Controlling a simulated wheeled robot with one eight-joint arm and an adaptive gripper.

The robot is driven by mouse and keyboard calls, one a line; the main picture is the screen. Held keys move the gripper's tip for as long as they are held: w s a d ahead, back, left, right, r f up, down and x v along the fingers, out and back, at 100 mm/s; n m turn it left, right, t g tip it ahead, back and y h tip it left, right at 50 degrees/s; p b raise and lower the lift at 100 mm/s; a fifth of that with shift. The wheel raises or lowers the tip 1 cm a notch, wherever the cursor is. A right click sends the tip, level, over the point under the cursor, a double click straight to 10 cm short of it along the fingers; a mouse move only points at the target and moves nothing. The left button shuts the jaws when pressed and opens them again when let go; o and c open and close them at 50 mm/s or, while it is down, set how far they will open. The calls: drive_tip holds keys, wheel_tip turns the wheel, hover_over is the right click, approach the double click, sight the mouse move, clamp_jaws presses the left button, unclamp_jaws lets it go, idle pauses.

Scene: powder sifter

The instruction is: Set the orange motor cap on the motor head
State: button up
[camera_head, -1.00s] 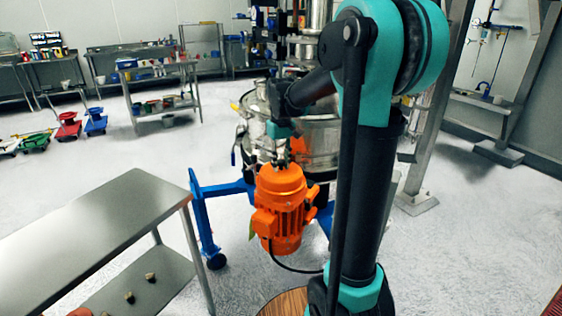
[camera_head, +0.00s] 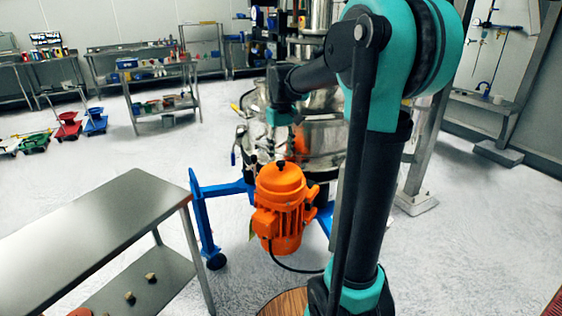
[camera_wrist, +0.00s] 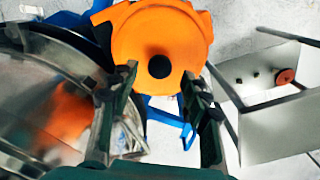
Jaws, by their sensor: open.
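The orange motor cap (camera_head: 280,176) with a black knob sits on top of the orange motor head (camera_head: 283,222). It looks upright and level, but the seam is too small to judge closely. In the wrist view the cap (camera_wrist: 160,42) shows from above, its black knob between and just beyond my fingertips. My gripper (camera_wrist: 160,72) is open and empty above the cap. In the head view my wrist is above the motor, and the fingers are hard to make out against the steel vessel.
The steel sifter vessel (camera_head: 321,139) stands right behind the motor, on a blue wheeled frame (camera_head: 203,222). A steel table (camera_head: 95,228) is at the left, with several small knobs on its lower shelf.

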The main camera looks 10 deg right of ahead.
wheel_tip(320, 180, up, 9)
drive_tip(key=shift+f, duration=0.15)
idle(0.4)
